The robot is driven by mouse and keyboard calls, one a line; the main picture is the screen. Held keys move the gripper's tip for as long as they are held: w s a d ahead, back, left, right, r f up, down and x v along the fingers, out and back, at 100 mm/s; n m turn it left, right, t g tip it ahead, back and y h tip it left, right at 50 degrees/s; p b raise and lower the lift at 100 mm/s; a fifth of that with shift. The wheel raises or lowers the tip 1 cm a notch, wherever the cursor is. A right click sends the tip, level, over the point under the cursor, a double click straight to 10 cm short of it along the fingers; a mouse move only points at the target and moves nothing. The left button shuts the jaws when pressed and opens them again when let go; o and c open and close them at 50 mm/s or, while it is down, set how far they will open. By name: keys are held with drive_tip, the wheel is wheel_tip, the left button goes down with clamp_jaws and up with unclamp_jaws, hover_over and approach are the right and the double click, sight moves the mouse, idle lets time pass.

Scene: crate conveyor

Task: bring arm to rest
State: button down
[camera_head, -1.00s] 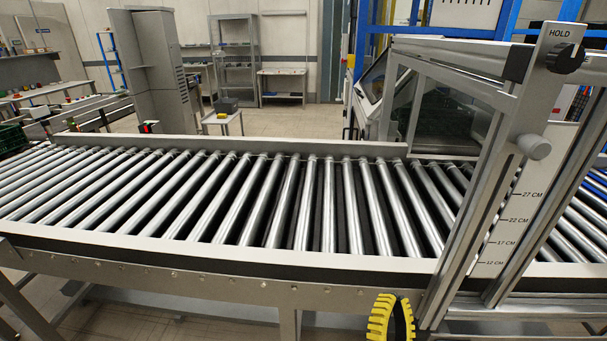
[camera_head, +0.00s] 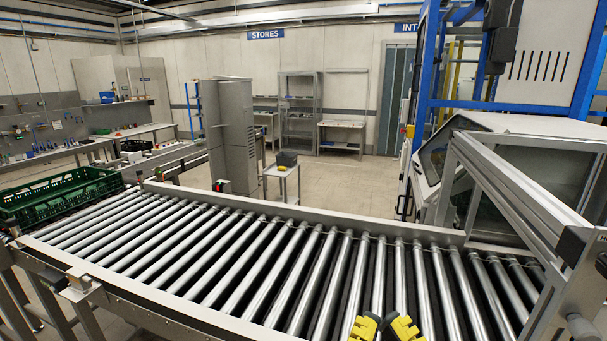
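My gripper (camera_head: 385,327) shows only as two yellow fingertips at the bottom edge of the head view, in front of the conveyor rollers. The fingertips are a little apart, with nothing visible between them. The rest of my gripper and arm is out of frame. The roller conveyor (camera_head: 240,322) runs across the view, and its rollers near my gripper are bare.
A green crate (camera_head: 75,195) sits at the conveyor's left end. A grey framed guard (camera_head: 520,190) rises at the right over the conveyor. A grey cabinet (camera_head: 232,130) and a small table (camera_head: 283,172) stand behind. The middle rollers are clear.

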wheel_tip(320, 180, up, 31)
drive_tip(key=p, duration=2.8)
drive_tip(key=shift+f, duration=0.1)
